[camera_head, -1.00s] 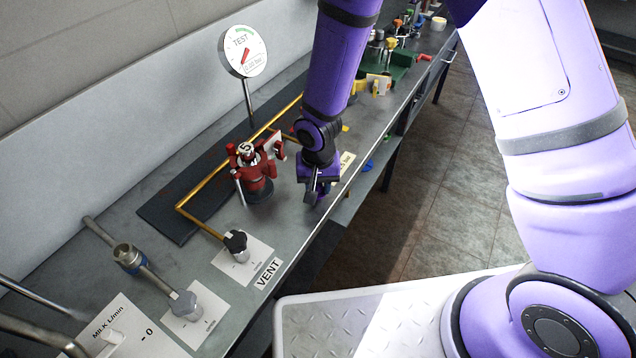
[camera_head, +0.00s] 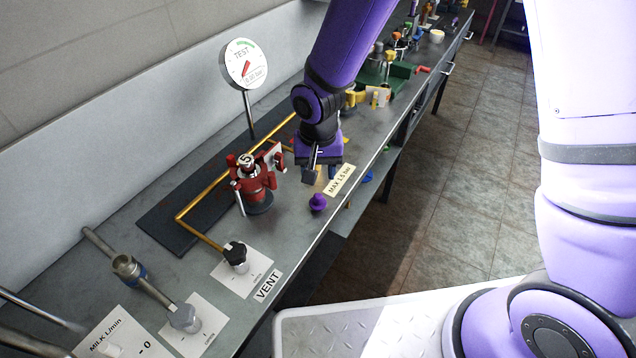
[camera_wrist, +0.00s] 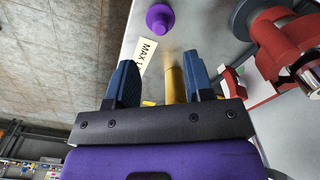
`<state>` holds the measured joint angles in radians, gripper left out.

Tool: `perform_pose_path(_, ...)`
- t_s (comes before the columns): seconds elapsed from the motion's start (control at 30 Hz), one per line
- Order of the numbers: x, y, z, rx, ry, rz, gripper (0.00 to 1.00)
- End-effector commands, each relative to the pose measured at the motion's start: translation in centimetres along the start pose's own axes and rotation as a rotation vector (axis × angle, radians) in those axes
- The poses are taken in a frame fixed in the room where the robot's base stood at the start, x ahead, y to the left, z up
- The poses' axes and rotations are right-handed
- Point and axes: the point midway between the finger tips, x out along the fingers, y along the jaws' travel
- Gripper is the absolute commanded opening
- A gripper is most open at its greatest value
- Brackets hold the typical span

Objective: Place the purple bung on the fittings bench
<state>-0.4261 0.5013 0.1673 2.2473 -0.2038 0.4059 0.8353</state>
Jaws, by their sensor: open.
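The purple bung (camera_head: 318,202) stands on the grey bench (camera_head: 290,240), near its front edge beside the "MAX 1.5 bar" label (camera_head: 340,180). In the wrist view the bung (camera_wrist: 160,20) shows beyond my fingertips, apart from them. My gripper (camera_head: 311,176) is above the bench, just behind the bung in the head view. In the wrist view my gripper (camera_wrist: 160,75) has its two fingers spread with nothing held between them. I cannot tell which part of the bench is the fittings bench.
A red fitting (camera_head: 257,182) stands left of my gripper. A test gauge (camera_head: 244,63) rises behind it. A brass pipe (camera_head: 200,192) runs along the dark mat. A green tray (camera_head: 385,77) with fittings lies farther along. Tiled floor (camera_head: 440,170) is clear at right.

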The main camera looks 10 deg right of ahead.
Motion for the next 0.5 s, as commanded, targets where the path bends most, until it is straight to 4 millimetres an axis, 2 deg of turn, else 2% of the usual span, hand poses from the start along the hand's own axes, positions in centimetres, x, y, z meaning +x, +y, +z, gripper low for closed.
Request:
perform_pose_path(0.03,-0.8,0.0,-0.1,0.001,0.002,-0.001,0.48)
perform_pose_path(0.2,-2.5,-0.1,0.0,0.0,0.002,-0.001,0.48)
perform_pose_path(0.5,-3.1,0.0,0.0,0.0,0.0,0.0,0.48)
